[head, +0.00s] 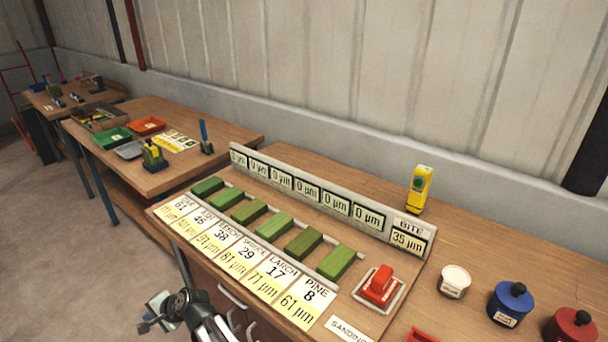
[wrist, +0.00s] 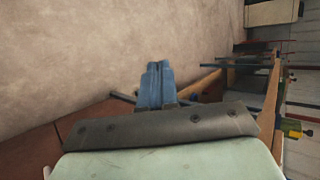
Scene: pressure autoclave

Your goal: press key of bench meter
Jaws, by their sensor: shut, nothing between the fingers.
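A yellow upright device (head: 420,190) with a round dark green spot on its face stands at the back right of the near bench, behind the panel's end; it may be the bench meter, but its label is too small to read. My gripper (wrist: 159,68) shows two blue fingers side by side, shut and empty, over bare floor in the wrist view. In the head view my arm's end is low, in front of the bench's front edge, well left of and apart from the yellow device. The wrist view does not show the device.
A panel of "µm" displays (head: 307,189) runs along the bench behind several green blocks (head: 274,224) and label cards (head: 267,275). A red block (head: 379,284) sits in a white tray. A white cup (head: 454,281), a blue jar (head: 510,304) and a red jar (head: 571,326) stand right.

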